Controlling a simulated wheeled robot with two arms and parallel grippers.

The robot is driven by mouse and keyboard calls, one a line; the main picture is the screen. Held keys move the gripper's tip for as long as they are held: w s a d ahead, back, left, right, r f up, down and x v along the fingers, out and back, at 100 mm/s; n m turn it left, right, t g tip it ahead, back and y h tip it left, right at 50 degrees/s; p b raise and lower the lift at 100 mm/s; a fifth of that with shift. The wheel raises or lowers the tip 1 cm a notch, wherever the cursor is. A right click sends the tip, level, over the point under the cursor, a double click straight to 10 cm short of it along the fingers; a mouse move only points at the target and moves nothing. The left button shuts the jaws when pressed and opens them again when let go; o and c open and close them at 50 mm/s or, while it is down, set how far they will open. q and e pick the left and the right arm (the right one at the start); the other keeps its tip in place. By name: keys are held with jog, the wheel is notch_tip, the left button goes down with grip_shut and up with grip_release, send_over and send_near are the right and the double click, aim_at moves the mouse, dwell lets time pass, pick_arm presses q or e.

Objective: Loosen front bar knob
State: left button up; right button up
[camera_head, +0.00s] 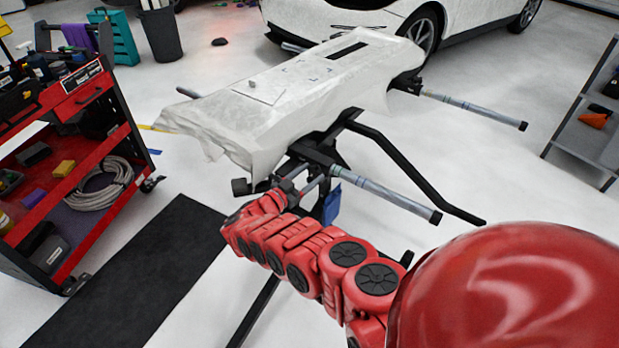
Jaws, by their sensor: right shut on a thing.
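A stand (322,148) carries a bumper-like panel covered in white wrap (300,85). Its front bar (385,192) is a grey tube with a black end, sticking out to the right below the panel. My right arm reaches in from the lower right, and its gripper (291,186) is at the stand's front bar mount, below the panel's near edge. The gripper is shut on what I take to be the front bar knob; the fingers and arm hide the knob itself. A black block (241,187) shows just left of the gripper. My left gripper is out of view.
A red tool cart (75,125) stands at the left, beside a black floor mat (150,280). A second bar (470,106) sticks out at the stand's far side. A white car (350,18) is behind, and a grey shelf (590,125) is at the right.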

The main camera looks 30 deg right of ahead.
jog(key=shift+w+n+b, duration=0.1)
jog(key=shift+n+b, duration=0.2)
jog(key=shift+n, duration=0.5)
jog(key=o, duration=1.3)
jog(key=shift+o, duration=0.2)
jog(key=shift+a, duration=0.1)
jog(key=v, duration=1.7)
jog(key=shift+a+f+p, duration=0.15)
jog(key=shift+f+p, duration=0.05)
jog(key=shift+p, duration=0.25)
